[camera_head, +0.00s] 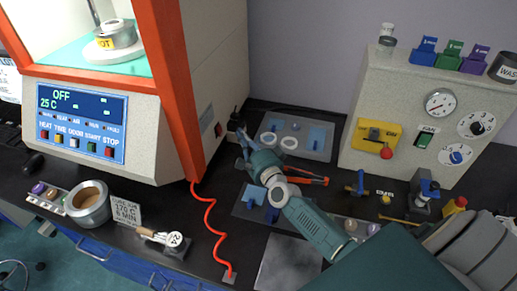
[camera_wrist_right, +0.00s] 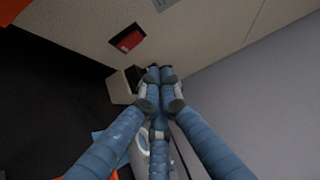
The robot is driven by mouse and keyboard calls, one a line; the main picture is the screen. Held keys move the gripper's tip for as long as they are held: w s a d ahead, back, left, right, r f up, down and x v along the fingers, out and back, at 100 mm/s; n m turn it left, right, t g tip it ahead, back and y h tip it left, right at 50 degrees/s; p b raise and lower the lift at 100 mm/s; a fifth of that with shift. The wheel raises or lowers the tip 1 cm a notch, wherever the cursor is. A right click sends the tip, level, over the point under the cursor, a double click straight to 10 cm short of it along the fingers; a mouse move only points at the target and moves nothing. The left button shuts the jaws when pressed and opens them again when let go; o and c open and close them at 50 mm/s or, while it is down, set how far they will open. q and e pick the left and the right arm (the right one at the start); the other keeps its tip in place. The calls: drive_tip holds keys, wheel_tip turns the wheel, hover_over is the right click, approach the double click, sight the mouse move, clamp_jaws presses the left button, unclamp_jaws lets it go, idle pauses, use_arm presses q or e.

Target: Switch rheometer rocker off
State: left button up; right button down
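The rheometer (camera_head: 100,100) is a large beige machine with orange posts at the left of the head view. Its front display (camera_head: 80,105) reads OFF and 25 C. The red rocker (camera_head: 218,130) sits in a dark frame low on its right side wall. The rocker also shows in the right wrist view (camera_wrist_right: 130,40), up and left of the fingertips. My right gripper (camera_head: 243,138) is just right of the rocker, apart from it. In the right wrist view its blue fingers (camera_wrist_right: 160,75) converge with tips together, nothing visible held. My left gripper is out of view.
A small box with a dark top (camera_head: 236,122) stands behind the fingertips, close to the wall. Grey mats with parts, a red coiled cord (camera_head: 212,220) and red-handled pliers (camera_head: 308,179) lie on the dark bench. A beige gauge panel (camera_head: 400,110) stands right.

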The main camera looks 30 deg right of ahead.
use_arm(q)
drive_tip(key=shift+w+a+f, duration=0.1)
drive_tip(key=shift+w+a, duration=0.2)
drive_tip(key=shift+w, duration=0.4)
use_arm(e)
drive_tip(key=s+a, duration=0.1)
drive_tip(key=s, duration=0.6)
drive_tip(key=shift+s+a+r, duration=0.15)
drive_tip(key=shift+s+r, duration=0.1)
drive_tip(key=shift+r, duration=0.1)
drive_tip(key=shift+f, duration=0.1)
